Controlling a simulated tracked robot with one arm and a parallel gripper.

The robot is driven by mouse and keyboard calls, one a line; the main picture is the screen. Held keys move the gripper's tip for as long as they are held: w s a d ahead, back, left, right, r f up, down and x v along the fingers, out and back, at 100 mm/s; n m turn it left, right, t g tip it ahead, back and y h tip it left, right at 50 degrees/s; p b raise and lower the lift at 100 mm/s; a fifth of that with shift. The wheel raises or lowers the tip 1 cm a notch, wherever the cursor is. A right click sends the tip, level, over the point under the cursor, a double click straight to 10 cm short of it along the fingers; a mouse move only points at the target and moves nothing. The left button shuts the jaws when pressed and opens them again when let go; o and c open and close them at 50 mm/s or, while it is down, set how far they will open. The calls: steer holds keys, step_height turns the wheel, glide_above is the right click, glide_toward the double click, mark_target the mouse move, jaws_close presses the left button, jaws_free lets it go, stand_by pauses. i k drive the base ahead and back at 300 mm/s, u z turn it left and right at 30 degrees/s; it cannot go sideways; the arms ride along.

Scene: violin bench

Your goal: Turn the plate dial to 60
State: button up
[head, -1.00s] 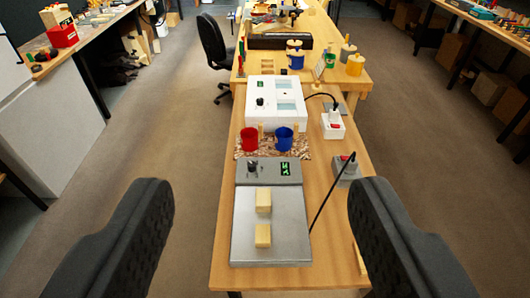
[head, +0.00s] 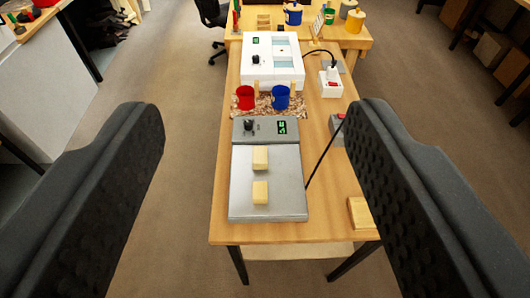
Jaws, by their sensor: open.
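The hot plate (head: 283,196) lies on the near end of the wooden bench, a flat silver slab with a grey control panel (head: 266,131) at its far edge. The dark plate dial (head: 249,126) sits on the left of that panel. A small green-lit display (head: 282,127) is to its right; its digits are too small to read surely. Two pale wooden blocks (head: 260,158) rest on the plate. My gripper (head: 258,110) is open and empty, its two dark fingers wide apart on either side of the bench in the picture, touching nothing.
A red cup (head: 245,98) and a blue cup (head: 280,97) stand on a mottled mat behind the panel. A white box with a dial (head: 272,62) is farther back. A black cable runs right of the plate to a socket (head: 337,129). A wooden block (head: 359,213) lies at the near right.

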mark_target(248, 124)
steer(key=k, duration=0.65)
steer(key=z, duration=0.4)
steer(key=i, duration=1.8)
steer(key=u, duration=0.4)
